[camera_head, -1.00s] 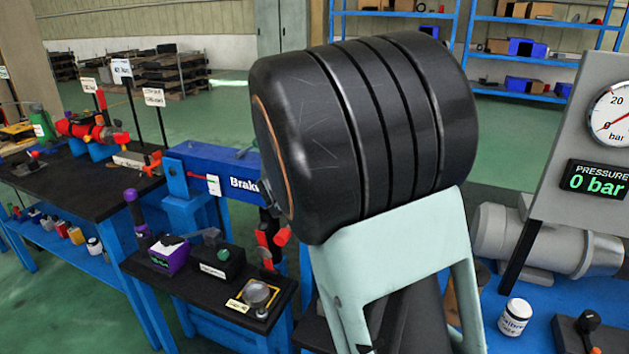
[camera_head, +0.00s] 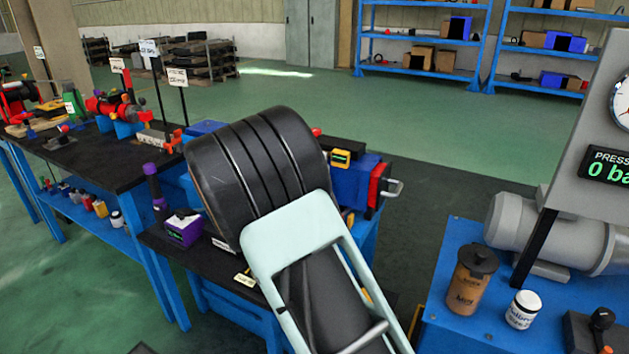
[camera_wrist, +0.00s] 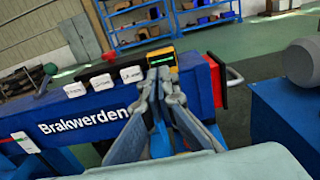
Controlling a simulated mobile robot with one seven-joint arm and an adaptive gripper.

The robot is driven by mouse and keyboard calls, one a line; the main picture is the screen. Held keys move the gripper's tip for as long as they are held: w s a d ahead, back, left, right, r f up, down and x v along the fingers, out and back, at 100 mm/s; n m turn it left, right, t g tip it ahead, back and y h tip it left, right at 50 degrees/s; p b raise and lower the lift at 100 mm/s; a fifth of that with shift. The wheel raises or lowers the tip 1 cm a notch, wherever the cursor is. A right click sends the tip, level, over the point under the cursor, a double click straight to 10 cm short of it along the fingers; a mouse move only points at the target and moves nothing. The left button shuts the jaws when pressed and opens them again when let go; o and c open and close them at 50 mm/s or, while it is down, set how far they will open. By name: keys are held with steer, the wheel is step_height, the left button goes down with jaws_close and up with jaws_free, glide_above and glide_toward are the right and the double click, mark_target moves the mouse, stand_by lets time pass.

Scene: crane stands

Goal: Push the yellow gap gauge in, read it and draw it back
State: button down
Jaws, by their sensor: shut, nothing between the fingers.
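A yellow gauge (camera_wrist: 162,57) with a lit green display sits at the right end of the blue stand marked "Brakwerden" (camera_wrist: 85,125) in the wrist view. In the head view the yellow gauge (camera_head: 341,156) shows just right of my dark arm link, on the blue stand (camera_head: 365,185). Its reading is too small to make out. My gripper (camera_wrist: 160,76) is shut and empty, with its fingertips just in front of and below the gauge in the wrist view. I cannot tell whether they touch it. In the head view my arm hides the gripper.
White-labelled buttons (camera_wrist: 103,82) line the top of the stand. A red end piece with a metal handle (camera_head: 392,187) sticks out at its right. A purple box (camera_head: 184,229) stands on a black bench at left. A brown jar (camera_head: 471,280) and white jar (camera_head: 522,309) stand on the blue table at right.

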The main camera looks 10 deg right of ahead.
mark_target(339, 156)
steer(key=x, duration=0.7)
steer(key=shift+w+d, duration=0.2)
steer(key=shift+w, duration=0.05)
steer(key=shift+b, duration=0.3)
steer(key=shift+x, duration=0.8)
steer(key=shift+s, duration=0.1)
